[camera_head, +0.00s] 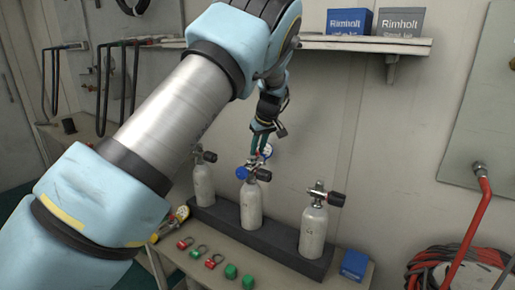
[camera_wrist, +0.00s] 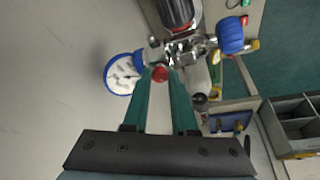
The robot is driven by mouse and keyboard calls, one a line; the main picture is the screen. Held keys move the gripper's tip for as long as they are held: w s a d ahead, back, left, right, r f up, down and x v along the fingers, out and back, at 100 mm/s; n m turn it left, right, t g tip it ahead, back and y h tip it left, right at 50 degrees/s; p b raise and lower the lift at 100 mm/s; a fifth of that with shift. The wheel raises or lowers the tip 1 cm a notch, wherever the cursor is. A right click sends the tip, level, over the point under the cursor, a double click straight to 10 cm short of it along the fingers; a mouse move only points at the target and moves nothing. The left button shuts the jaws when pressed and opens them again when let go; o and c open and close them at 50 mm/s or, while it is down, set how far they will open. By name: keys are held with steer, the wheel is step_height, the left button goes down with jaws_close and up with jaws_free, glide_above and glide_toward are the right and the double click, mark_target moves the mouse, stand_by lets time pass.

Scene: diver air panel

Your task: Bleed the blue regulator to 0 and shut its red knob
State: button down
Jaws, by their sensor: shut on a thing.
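The blue regulator (camera_wrist: 181,47) is mounted on the valve of the middle white cylinder (camera_head: 250,208). Its round gauge with a blue rim (camera_wrist: 122,74) is left of it in the wrist view; I cannot read the needle. The blue regulator knob (camera_wrist: 230,35) is on the other side, and shows in the head view too (camera_head: 241,173). The small red knob (camera_wrist: 159,74) sits between the tips of my green fingers. My gripper (camera_head: 259,143) reaches down to the regulator from above and is shut on the red knob. The black cylinder knob (camera_wrist: 174,11) is just beyond.
Two more cylinders, left (camera_head: 204,185) and right (camera_head: 313,230), stand in the same dark rack (camera_head: 285,255). Red and green fittings (camera_head: 214,262) lie on the bench in front. A blue box (camera_head: 355,264) is at the right end. A shelf (camera_head: 360,45) with boxes hangs above.

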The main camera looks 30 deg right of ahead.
stand_by(0.5)
steer(key=c, duration=0.7)
jaws_free()
steer(key=shift+r, duration=0.1)
steer(key=s+r+b, duration=0.4)
steer(key=s+b, duration=0.2)
steer(key=s, duration=0.8)
steer(key=shift+d+r+b, duration=0.2)
steer(key=shift+d+b, duration=0.2)
steer(key=shift+d, duration=0.05)
steer(key=shift+w, duration=0.1)
